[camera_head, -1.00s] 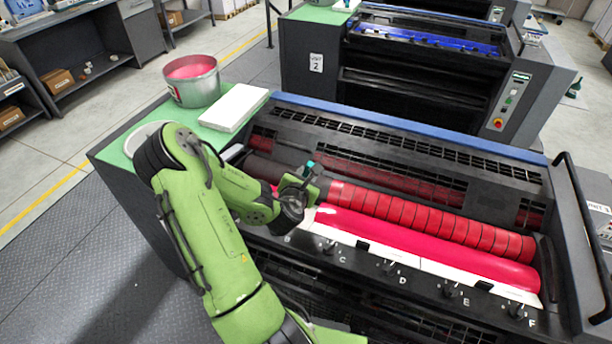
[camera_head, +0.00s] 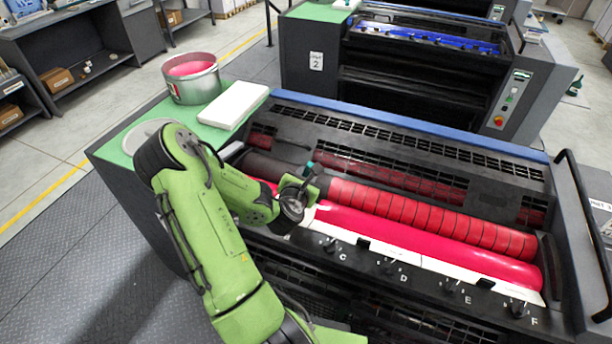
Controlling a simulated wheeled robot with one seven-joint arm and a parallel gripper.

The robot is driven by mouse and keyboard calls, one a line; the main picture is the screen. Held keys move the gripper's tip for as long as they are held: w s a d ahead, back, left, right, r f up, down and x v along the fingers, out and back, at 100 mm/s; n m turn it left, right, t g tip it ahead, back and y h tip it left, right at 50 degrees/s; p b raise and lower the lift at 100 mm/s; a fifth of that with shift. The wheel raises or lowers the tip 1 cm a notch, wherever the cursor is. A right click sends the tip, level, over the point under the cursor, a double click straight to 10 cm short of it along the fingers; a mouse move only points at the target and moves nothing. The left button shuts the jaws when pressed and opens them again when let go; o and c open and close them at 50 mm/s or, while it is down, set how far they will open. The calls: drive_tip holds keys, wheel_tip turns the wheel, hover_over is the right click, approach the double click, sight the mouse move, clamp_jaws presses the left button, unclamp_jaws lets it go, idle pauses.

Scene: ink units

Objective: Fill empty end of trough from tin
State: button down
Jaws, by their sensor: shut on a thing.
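The ink tin (camera_head: 193,84) is a metal can with red-pink ink, standing on the green side top. The trough (camera_head: 420,246) is a long channel with glossy red ink along its middle and right, in front of a red ribbed roller (camera_head: 430,211). My gripper (camera_head: 309,179) is over the left part of the trough, beside the dark left stretch of roller. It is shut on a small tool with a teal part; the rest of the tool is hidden. My arm and wrist hide the far left end of the trough, though some red shows just behind the wrist.
A white block (camera_head: 233,104) lies near the tin, and a round pale lid or dish (camera_head: 150,135) is partly behind my arm. Keys (camera_head: 396,270) line the trough's front edge. A black handrail (camera_head: 588,235) rises at right.

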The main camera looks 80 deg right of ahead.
drive_tip(key=shift+r, duration=0.1)
idle(0.4)
wheel_tip(320, 180, up, 10)
drive_tip(key=p, duration=0.5)
drive_tip(key=shift+r+p, duration=0.2)
drive_tip(key=shift+p, duration=0.2)
